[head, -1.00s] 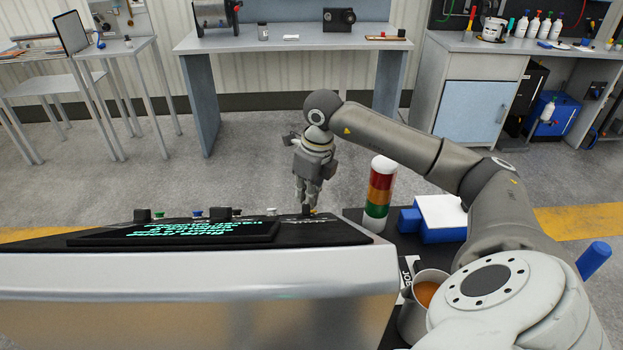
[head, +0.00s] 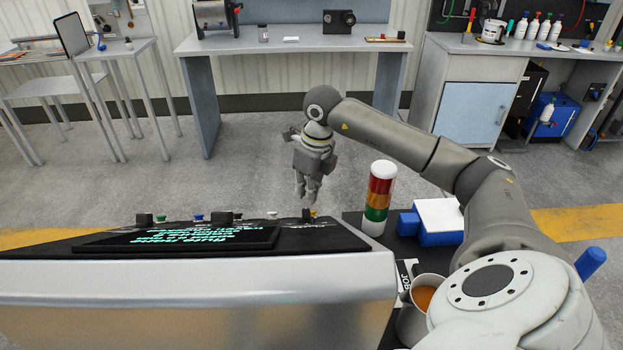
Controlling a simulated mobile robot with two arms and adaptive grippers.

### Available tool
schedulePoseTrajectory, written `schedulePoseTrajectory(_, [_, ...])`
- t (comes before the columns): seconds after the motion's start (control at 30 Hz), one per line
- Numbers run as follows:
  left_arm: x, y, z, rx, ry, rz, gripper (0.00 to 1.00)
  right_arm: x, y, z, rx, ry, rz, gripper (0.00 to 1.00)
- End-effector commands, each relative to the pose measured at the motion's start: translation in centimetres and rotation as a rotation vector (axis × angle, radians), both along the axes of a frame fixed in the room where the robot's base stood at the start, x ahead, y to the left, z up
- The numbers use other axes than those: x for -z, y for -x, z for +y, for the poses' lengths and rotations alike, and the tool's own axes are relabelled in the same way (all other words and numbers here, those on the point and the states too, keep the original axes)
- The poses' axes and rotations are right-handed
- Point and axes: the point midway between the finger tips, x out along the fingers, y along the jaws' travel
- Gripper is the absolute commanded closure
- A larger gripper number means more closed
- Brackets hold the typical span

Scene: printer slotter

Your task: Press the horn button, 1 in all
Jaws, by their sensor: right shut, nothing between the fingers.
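A control console (head: 190,284) with a dark top stands in front of me. A row of small buttons and knobs lies along its far edge. At the right end of the row is a small dark control with a yellow-orange part (head: 313,212). I cannot read a label that tells which one is the horn button. My right gripper (head: 308,200) points down just above this right-end control, shut and empty. A narrow gap seems to show between fingertips and control. My left gripper is not in view.
Farther left on the console are a white button (head: 271,214), a blue button (head: 197,217), a green button (head: 160,217) and a lit screen (head: 180,238). To the right stand a signal tower (head: 379,195), a blue box (head: 437,238) and a mug (head: 424,298).

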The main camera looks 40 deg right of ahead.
Motion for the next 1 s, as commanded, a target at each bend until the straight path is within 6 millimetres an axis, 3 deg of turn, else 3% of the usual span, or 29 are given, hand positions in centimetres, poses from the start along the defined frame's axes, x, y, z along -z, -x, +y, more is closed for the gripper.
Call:
schedulePoseTrajectory(0.6, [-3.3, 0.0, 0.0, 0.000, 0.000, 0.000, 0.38, -3.7, -2.4, -1.9, 0.000, -0.001, -0.001, 1.00])
schedulePoseTrajectory(1.0, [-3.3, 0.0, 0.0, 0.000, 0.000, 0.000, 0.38, -3.7, -2.6, -2.2, 0.000, 0.000, -0.001, 1.00])
